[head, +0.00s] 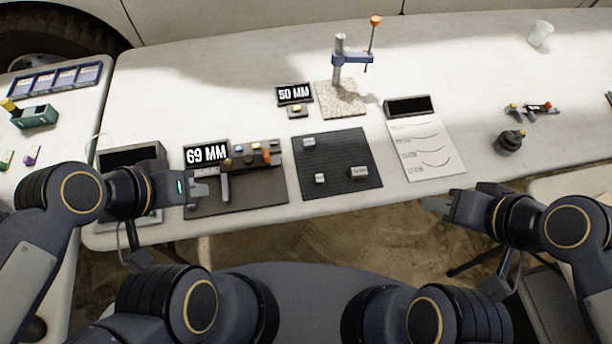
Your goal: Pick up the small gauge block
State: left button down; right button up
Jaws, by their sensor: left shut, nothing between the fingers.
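Three grey metal blocks lie apart on a black mat (337,190) in the middle of the table. The smallest-looking block (319,178) is at the mat's front left. A slightly larger one (309,142) is at the back left, and the largest (360,171) is at the right. My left gripper (205,191) is shut and empty, left of the mat, over the left edge of the dark measuring station. My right gripper (452,207) is off the table's front edge, right of the mat; its finger gap is unclear. Neither gripper touches a block.
The measuring station (250,195) has a "69 MM" display (206,154). Behind are a "50 MM" display (294,94) and a tall gauge stand (340,62). A paper sheet (428,150) lies right of the mat. A dark round object (509,142) and a clear cup (540,35) stand farther right.

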aim_at(319, 178)
jog(key=u, duration=0.45)
jog(key=l+u, duration=0.1)
jog(key=u, duration=0.75)
jog(key=l+u, duration=0.1)
jog(key=u, duration=0.75)
jog(key=k+u, duration=0.1)
jog(key=u, duration=0.3)
jog(key=k+l+u, duration=0.1)
jog(key=k+l, duration=0.3)
jog(key=k+l+u, duration=0.1)
jog(key=k+l, duration=0.2)
jog(key=k, duration=0.25)
